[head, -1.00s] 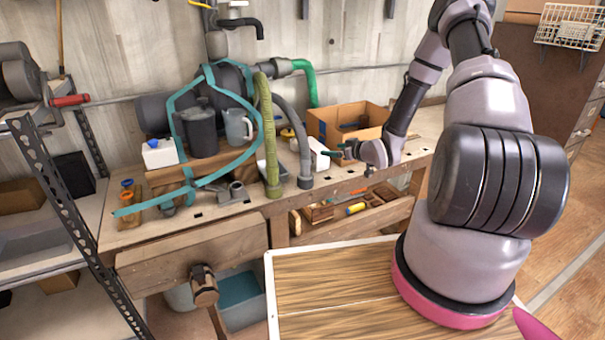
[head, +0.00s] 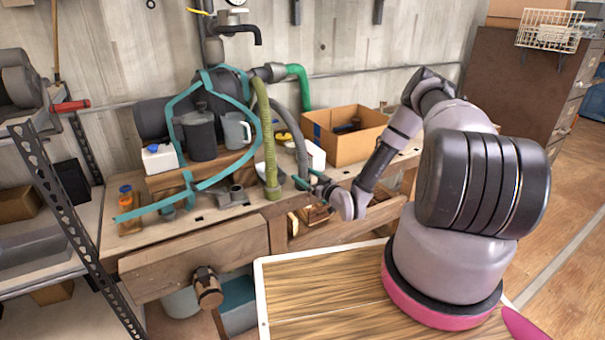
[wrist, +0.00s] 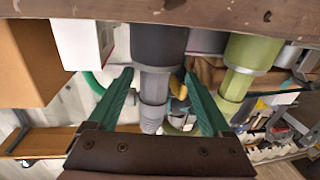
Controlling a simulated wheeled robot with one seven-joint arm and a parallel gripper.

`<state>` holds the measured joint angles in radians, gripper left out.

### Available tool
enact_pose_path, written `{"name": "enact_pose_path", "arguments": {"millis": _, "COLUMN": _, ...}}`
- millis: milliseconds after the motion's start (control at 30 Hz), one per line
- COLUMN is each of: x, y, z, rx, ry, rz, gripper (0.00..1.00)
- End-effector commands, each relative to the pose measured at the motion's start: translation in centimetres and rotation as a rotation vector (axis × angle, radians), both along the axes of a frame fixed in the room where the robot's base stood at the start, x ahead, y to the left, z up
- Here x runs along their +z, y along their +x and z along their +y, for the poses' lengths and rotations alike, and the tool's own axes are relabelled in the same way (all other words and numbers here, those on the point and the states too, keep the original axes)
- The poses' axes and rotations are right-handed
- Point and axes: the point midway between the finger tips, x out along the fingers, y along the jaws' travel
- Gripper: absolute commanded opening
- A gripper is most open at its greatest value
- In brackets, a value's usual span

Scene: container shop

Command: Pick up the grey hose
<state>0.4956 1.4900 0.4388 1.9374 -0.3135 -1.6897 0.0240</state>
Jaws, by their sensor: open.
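The grey hose (head: 287,122) hangs in a curve over the workbench, just right of an olive-green ribbed hose (head: 265,130). My gripper (head: 307,180) has teal fingers and is at the hose's lower end, near the bench's front edge. In the wrist view, my gripper (wrist: 158,78) is open. The grey hose (wrist: 153,88) and its dark end cuff (wrist: 158,45) appear between the two fingers, with gaps at both sides. I cannot tell whether the fingertips reach past the hose. In the head view, my gripper partly hides its lower end.
The olive-green hose (wrist: 238,80) is close beside the right finger in the wrist view. A white box (wrist: 84,42) and a cardboard box (head: 352,150) stand on the other side. The wooden bench edge (wrist: 160,10) is close to the gripper. A dark jug (head: 200,135) stands farther left.

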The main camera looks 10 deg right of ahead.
Motion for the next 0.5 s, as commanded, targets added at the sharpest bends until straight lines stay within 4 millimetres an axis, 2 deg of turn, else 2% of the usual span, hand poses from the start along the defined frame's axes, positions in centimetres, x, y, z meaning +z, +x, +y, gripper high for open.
{"name": "enact_pose_path", "arguments": {"millis": 300, "x": 0.2, "y": 3.8, "z": 1.4, "rx": 0.002, "ry": -0.001, "rz": -0.002, "gripper": 0.83}}
{"name": "enact_pose_path", "arguments": {"millis": 500, "x": 0.2, "y": 5.1, "z": 1.9, "rx": 0.0, "ry": 0.0, "rz": 0.001, "gripper": 0.83}}
